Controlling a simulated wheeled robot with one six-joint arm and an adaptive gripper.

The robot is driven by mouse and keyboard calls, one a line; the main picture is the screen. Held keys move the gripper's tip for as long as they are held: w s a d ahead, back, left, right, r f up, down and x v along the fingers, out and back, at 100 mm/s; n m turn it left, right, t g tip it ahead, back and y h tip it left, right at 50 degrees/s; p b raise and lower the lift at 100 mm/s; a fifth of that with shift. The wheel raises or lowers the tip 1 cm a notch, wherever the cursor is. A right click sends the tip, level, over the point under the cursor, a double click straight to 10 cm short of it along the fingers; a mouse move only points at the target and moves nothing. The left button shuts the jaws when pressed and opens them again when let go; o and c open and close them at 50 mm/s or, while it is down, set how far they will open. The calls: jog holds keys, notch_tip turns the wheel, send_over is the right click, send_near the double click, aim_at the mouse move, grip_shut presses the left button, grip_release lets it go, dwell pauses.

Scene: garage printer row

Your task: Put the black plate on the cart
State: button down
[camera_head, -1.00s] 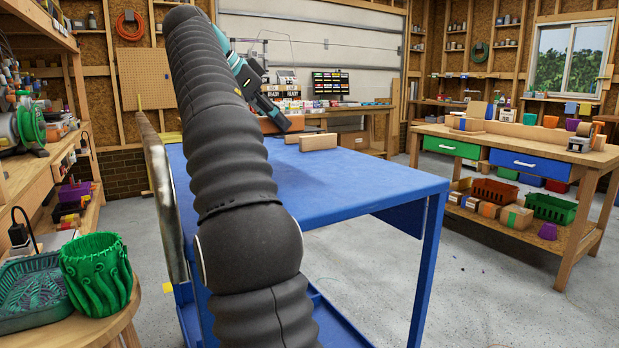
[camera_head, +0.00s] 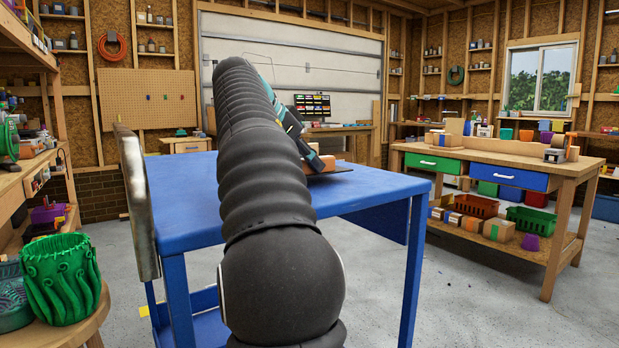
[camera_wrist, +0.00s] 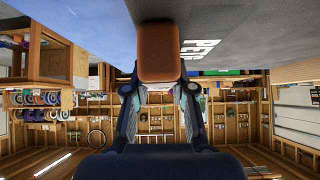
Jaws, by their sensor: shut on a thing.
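The blue cart (camera_head: 190,205) stands in front of me with a flat top and a lower shelf. My gripper (camera_head: 312,158) is over the far part of the cart top, partly hidden behind my arm. The black plate (camera_head: 336,171) shows there as a thin dark edge, low at the cart top; I cannot tell whether it touches. In the wrist view, my gripper (camera_wrist: 160,90) is shut on an orange-brown block (camera_wrist: 160,52) at the edge of the dark plate (camera_wrist: 240,30), which bears white letters. The blue cart top (camera_wrist: 60,25) also shows there.
A wooden bench (camera_head: 480,153) with drawers stands right. A green ribbed pot (camera_head: 62,280) is on a round stool at the lower left. A tall metallic-edged panel (camera_head: 138,200) stands along the cart's left side. Open floor lies right of the cart.

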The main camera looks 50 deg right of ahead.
jog(key=shift+f, duration=1.1)
jog(key=shift+f, duration=0.1)
jog(key=c, duration=1)
grip_release()
jog(key=p+v, duration=0.3)
jog(key=v, duration=0.9)
